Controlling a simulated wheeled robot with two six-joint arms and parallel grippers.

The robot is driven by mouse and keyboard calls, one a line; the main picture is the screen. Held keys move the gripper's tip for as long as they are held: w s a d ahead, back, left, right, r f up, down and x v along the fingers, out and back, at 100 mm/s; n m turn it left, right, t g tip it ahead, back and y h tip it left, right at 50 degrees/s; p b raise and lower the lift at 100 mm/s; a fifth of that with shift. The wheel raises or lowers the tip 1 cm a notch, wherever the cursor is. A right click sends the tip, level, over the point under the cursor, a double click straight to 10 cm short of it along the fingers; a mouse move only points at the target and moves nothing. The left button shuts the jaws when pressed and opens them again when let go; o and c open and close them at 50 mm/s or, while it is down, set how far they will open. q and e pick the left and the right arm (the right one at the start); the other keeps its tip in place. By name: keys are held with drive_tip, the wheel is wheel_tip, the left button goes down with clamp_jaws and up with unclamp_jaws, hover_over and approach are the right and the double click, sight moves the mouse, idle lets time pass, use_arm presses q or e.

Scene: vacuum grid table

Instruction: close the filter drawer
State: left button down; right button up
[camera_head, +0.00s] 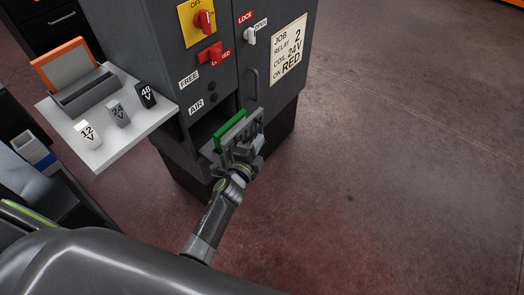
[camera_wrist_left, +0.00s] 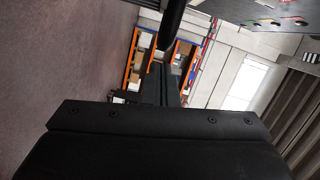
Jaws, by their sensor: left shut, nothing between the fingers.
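The filter drawer (camera_head: 209,150) is at the lower front of the grey cabinet (camera_head: 225,75) and stands out from its opening, with a green filter (camera_head: 230,130) upright in it. My left gripper (camera_head: 251,138) is at the drawer's outer front, shut with nothing between its fingers. It hides part of the drawer front, and I cannot tell whether it touches it. In the left wrist view the dark gripper fingers (camera_wrist_left: 163,85) show beyond the black gripper body; the drawer is not recognisable there. My right gripper is not in view.
A white shelf (camera_head: 95,150) at the left holds small blocks marked 12V, 24V and 48V and an orange-and-grey holder (camera_head: 66,66). The cabinet has red switches (camera_head: 205,20), a white lever (camera_head: 250,36) and a job card (camera_head: 289,50). The floor right of the cabinet is clear.

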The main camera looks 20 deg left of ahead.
sight(223, 126)
use_arm(q)
drive_tip(key=shift+w+a+f, duration=0.1)
drive_tip(key=shift+w+a, duration=0.1)
drive_tip(key=shift+a, duration=0.35)
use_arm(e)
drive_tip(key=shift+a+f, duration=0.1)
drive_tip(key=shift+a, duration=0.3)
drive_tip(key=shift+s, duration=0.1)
use_arm(q)
drive_tip(key=w+a, duration=0.1)
drive_tip(key=a, duration=0.3)
drive_tip(key=w+a+b, duration=0.1)
drive_tip(key=w+a, duration=0.1)
drive_tip(key=a, duration=0.2)
drive_tip(key=w+a, duration=0.1)
drive_tip(key=a, duration=0.3)
drive_tip(key=shift+w+f, duration=0.1)
drive_tip(key=shift+w, duration=0.1)
drive_tip(key=shift+w+a, duration=0.1)
drive_tip(key=shift+a, duration=0.3)
drive_tip(key=shift+r, duration=0.2)
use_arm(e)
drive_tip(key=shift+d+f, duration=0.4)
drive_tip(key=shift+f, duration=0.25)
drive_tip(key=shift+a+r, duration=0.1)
